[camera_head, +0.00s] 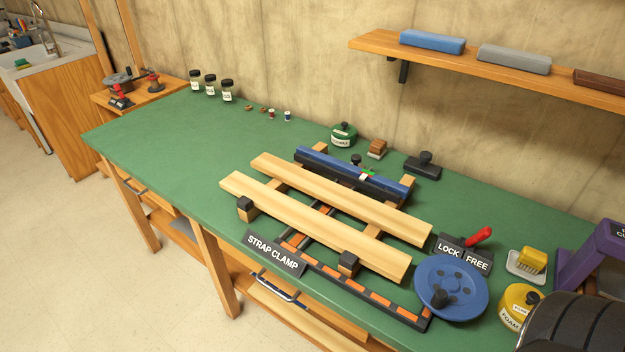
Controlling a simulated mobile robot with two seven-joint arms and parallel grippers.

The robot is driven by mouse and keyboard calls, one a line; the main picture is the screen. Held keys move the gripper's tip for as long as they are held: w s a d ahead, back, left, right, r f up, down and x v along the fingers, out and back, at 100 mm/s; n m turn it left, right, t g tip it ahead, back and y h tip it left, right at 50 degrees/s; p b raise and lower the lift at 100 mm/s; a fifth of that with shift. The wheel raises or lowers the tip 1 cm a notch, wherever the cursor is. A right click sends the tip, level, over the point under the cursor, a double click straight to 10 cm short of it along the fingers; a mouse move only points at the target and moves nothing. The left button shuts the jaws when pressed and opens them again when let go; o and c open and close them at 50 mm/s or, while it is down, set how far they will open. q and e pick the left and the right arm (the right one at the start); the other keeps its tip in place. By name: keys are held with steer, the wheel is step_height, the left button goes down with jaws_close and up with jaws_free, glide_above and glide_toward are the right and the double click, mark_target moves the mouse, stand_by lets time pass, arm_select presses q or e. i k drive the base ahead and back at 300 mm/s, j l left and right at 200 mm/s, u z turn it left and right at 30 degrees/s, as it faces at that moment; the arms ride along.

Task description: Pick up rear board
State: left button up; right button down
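Two long pale wooden boards lie side by side across the strap clamp. The rear board (340,198) is nearer the wall, between the front board (315,225) and a blue-topped dark bar (345,173). A narrow gap separates the two boards. The strap clamp (273,253) has a labelled plate, an orange-and-black front rail, a blue wheel (451,288) and a red lever (478,236) by a LOCK/FREE plate. The lever leans toward the FREE side. Neither of my grippers shows in this view.
The green bench top (190,150) is clear at the left. Jars (211,86), a green tin (343,135) and a black-handled block (423,165) stand along the wall. A yellow brush (532,260), yellow tin (518,305) and purple object (595,252) crowd the right. A shelf (480,66) overhangs.

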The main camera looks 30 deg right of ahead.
mark_target(409, 229)
steer(key=z, duration=0.6)
steer(key=i+j+z, duration=0.2)
steer(key=j+z, duration=0.25)
steer(key=i+j+z, duration=0.15)
steer(key=z, duration=0.3)
steer(key=i+j+z, duration=0.15)
steer(key=j, duration=0.35)
steer(key=j+z, duration=0.1)
steer(key=j, duration=0.4)
